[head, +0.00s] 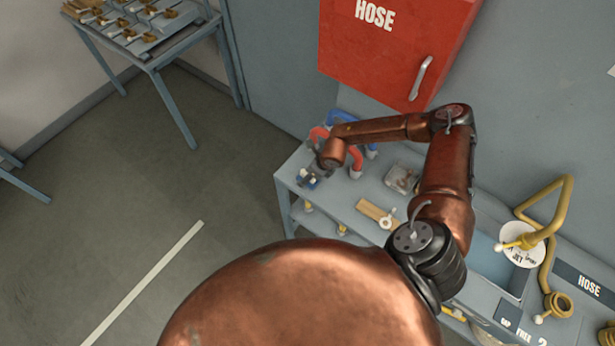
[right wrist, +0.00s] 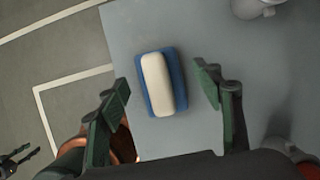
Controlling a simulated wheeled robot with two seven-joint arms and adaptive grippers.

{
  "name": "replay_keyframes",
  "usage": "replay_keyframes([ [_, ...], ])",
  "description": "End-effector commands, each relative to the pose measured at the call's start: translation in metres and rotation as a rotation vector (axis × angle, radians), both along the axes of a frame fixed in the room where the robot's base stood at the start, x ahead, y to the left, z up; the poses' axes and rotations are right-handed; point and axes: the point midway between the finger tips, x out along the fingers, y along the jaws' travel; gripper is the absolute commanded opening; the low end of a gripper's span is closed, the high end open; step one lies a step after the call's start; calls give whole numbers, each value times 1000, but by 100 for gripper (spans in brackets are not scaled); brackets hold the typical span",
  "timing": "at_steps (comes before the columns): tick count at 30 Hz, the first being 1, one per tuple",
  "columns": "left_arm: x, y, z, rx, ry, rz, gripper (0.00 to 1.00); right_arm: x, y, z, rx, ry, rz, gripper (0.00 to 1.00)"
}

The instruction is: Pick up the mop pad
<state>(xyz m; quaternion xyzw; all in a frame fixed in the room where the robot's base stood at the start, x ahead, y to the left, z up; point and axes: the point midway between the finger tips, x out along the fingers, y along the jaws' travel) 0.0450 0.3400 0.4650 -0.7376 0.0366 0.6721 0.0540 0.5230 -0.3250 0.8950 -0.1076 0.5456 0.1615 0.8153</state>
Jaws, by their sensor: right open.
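The mop pad is a blue block with a cream-white top (right wrist: 157,84). It lies on the grey bench top near its edge. In the head view it is small and partly covered by my right gripper, at the bench's left end (head: 307,179). My right gripper (right wrist: 164,83) is open, with one finger on each side of the pad. A gap shows between the pad and each finger, and nothing is held. A dark two-pronged part (right wrist: 18,160) at the lower left of the wrist view may be my left gripper; its state is unclear.
The grey bench (head: 290,172) also bears red and blue curved pieces (head: 356,160), a clear box (head: 402,178), a wooden piece (head: 372,212) and yellow pipes (head: 545,215). A red hose cabinet (head: 395,45) hangs above. Floor is open to the left.

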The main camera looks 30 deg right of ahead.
Motion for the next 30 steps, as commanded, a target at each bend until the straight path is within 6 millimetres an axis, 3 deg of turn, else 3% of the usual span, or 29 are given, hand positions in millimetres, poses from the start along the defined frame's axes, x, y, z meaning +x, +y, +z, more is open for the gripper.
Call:
replay_keyframes([
  [3,21,-1,3,-2,-28,-5,38,2,1,-5,0,0,1,60],
  [9,15,-1,2,-1,-20,-4,38,2,1,-5,-1,0,2,59],
  [19,-7,0,0,1,7,2,38,2,1,-5,0,0,1,37],
  [30,3,0,1,-1,-4,0,38,2,1,-5,0,0,1,15],
])
